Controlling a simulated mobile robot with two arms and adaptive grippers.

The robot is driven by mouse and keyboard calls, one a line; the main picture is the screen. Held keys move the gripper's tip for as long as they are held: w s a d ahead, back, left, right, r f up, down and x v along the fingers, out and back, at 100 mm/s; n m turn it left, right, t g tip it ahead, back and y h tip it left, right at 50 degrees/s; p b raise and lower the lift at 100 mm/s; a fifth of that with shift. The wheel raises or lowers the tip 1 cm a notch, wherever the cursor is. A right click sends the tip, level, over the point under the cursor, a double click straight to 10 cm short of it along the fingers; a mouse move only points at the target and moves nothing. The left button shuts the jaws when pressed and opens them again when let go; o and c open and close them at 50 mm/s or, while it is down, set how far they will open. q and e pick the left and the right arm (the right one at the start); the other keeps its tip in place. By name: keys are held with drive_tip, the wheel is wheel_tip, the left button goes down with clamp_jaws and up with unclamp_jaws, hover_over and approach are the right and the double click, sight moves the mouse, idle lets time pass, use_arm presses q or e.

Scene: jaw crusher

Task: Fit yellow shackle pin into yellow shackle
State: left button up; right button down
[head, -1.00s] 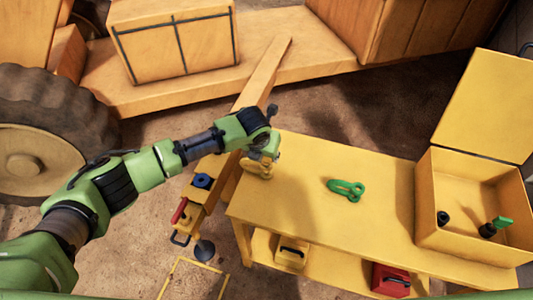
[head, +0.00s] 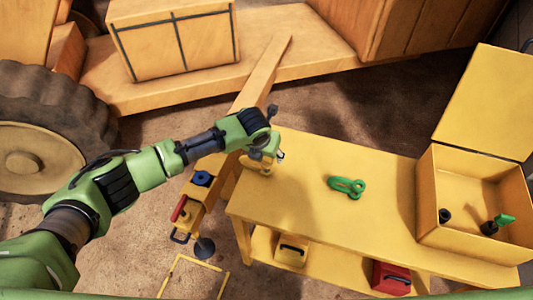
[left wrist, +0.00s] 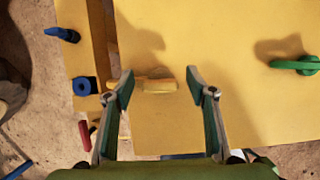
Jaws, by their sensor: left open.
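My left gripper (head: 266,160) is over the left end of the yellow table. In the left wrist view its fingers (left wrist: 158,82) are open and apart. A small yellow piece, which looks like the yellow shackle pin (left wrist: 155,85), lies between the fingertips as seen from above. I see no clear grip on it, and its height relative to the fingers is hard to judge. I cannot clearly make out the yellow shackle; yellow parts blend with the yellow table. My right gripper is not in view.
A green shackle (head: 347,187) lies mid-table. An open yellow box (head: 430,200) at the right holds dark and green pieces. A red case (head: 391,278) and a yellow case (head: 291,250) sit on the lower shelf. A yellow beam (head: 262,75) runs behind the table's left end.

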use_arm(q)
drive_tip(key=shift+r, duration=0.1)
drive_tip(key=v, duration=1.1)
drive_tip(key=shift+s+r, duration=0.2)
drive_tip(key=shift+r, duration=0.15)
drive_tip(key=shift+a, duration=0.1)
